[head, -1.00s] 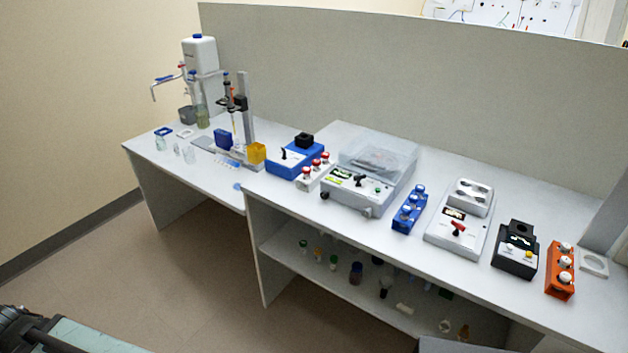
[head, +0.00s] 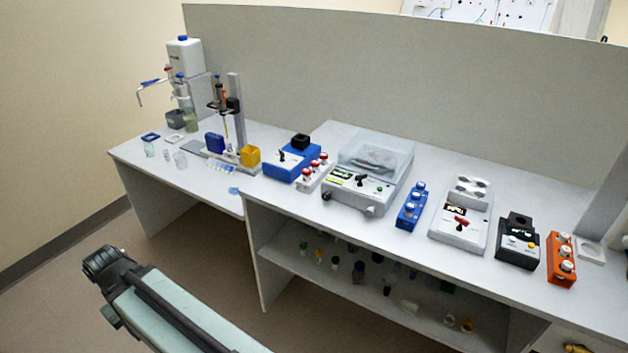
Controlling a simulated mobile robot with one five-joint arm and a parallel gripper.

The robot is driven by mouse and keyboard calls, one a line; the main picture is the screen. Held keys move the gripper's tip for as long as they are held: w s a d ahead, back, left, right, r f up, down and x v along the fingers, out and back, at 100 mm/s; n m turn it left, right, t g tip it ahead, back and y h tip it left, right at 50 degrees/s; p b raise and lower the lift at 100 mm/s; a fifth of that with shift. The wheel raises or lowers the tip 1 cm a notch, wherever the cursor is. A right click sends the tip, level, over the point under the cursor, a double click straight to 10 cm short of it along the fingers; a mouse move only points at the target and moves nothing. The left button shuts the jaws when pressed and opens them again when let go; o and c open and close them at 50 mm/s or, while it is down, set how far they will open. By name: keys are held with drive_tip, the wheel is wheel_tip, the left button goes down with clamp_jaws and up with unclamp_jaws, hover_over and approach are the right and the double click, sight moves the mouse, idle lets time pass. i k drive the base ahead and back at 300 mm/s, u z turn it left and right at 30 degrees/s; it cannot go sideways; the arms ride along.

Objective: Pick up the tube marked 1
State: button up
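Capped tubes stand in three racks on the bench, and their marks are too small to read, so I cannot tell which tube is marked 1. Red-and-white capped tubes (head: 315,166) stand in a white rack (head: 318,181) left of the clear-lidded machine. An orange rack (head: 560,277) at the right holds white-capped tubes (head: 566,251). My pale green arm link shows at the lower left, clear of the bench. I cannot make out my gripper.
A clear-lidded machine (head: 368,180), a white device with a red knob (head: 461,222) and a black device (head: 519,245) stand between the racks. Several bottles lie or stand on the lower shelf (head: 290,248). The floor (head: 60,310) at left is free.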

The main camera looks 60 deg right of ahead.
sight(306, 171)
drive_tip(key=z, duration=0.15)
drive_tip(key=i, duration=1)
drive_tip(key=u, duration=0.1)
